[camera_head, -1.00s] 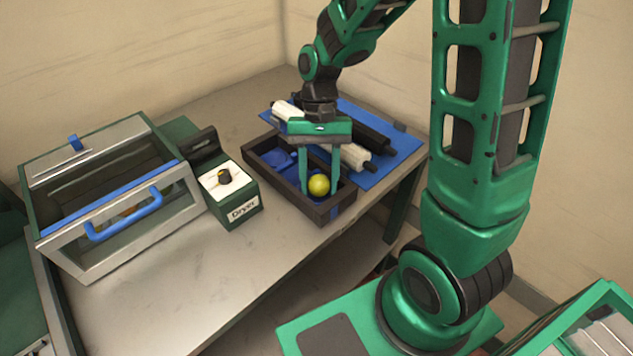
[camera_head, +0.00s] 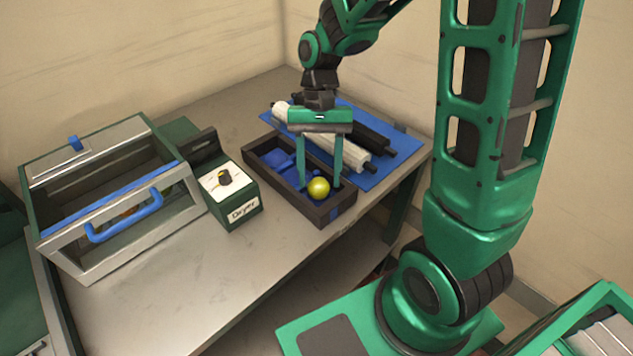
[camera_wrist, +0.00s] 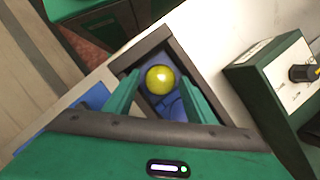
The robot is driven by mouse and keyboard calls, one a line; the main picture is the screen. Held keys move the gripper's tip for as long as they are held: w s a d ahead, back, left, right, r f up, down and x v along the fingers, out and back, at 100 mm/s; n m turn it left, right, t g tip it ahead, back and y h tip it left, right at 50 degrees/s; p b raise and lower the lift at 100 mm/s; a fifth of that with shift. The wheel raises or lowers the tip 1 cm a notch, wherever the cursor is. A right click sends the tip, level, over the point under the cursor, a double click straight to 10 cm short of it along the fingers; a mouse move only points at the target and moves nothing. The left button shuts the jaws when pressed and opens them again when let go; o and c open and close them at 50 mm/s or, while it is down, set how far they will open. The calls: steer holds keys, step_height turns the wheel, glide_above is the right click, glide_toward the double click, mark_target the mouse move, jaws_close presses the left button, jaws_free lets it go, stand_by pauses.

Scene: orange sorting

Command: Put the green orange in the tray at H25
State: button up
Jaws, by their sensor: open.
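A yellow-green orange (camera_head: 318,188) lies in the near end of a dark tray (camera_head: 330,214) with a blue floor. It also shows in the wrist view (camera_wrist: 160,79), toward a corner of the tray (camera_wrist: 138,50). My gripper (camera_head: 320,183) is open, pointing down over the tray, with its green fingers to either side of the orange in the head view. In the wrist view my gripper's fingers (camera_wrist: 160,98) are spread apart, with the orange a little beyond and between them. I cannot tell whether either finger touches it. No label reading H25 is legible.
A dryer box (camera_head: 237,207) with a knob stands left of the tray. Left of it is a glass-fronted case (camera_head: 80,245) with a blue handle. A blue mat (camera_head: 388,172) with white and black rollers lies behind the tray. The table front (camera_head: 170,300) is clear.

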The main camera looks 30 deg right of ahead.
steer(key=v, duration=0.9)
steer(key=s+d+m+t+h, duration=0.1)
steer(key=s+d+t, duration=0.3)
steer(key=s+d, duration=1.1)
steer(key=s, duration=0.4)
steer(key=shift+s+d+h, duration=0.2)
steer(key=shift+s+h, duration=0.05)
steer(key=shift+h, duration=0.15)
steer(key=shift+f, duration=0.15)
